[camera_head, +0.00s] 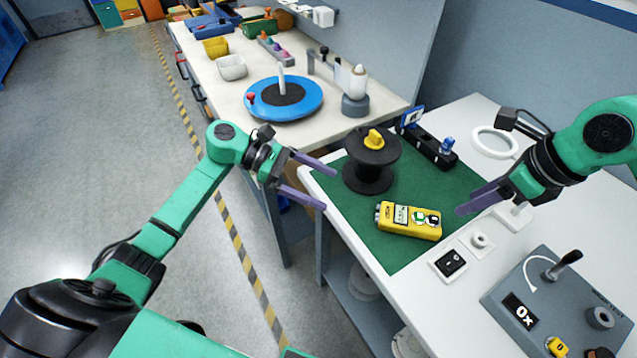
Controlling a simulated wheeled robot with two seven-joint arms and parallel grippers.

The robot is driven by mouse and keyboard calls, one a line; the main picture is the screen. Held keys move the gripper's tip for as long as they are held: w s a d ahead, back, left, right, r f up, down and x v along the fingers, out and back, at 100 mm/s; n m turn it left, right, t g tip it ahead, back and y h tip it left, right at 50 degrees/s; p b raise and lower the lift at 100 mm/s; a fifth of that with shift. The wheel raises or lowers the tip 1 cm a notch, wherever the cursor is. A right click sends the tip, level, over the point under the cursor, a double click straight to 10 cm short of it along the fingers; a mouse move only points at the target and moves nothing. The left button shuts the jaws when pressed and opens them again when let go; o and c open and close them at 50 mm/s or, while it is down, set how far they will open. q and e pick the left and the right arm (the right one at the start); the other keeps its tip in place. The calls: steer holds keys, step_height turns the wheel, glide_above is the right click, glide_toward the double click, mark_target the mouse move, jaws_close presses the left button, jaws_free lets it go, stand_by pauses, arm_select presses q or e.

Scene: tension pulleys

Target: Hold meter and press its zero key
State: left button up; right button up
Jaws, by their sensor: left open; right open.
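The yellow meter (409,222) lies flat on the green mat (399,259), with a small display at its left part and two round keys, one green and one dark, toward its right end. Which key is the zero key is too small to read. My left gripper (330,190) is open and empty, off the left edge of the table, left of the meter. My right gripper (461,209) is just right of the meter, above the mat's right edge. It is open, its fingers nearly lined up in this view, and I see nothing between them.
A black spool (368,179) with a yellow knob stands behind the meter. A black rail (430,150) is further back. A black switch (451,262) and a grey device (556,305) with a lever are at the front right. The mat's front part is clear.

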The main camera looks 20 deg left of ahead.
mark_target(380, 213)
arm_select(q)
steer(key=x, duration=1.4)
steer(key=shift+w+d+f, duration=0.15)
steer(key=shift+d+f, duration=0.05)
steer(key=shift+f, duration=0.1)
jaws_close()
arm_select(e)
jaws_close()
stand_by(0.8)
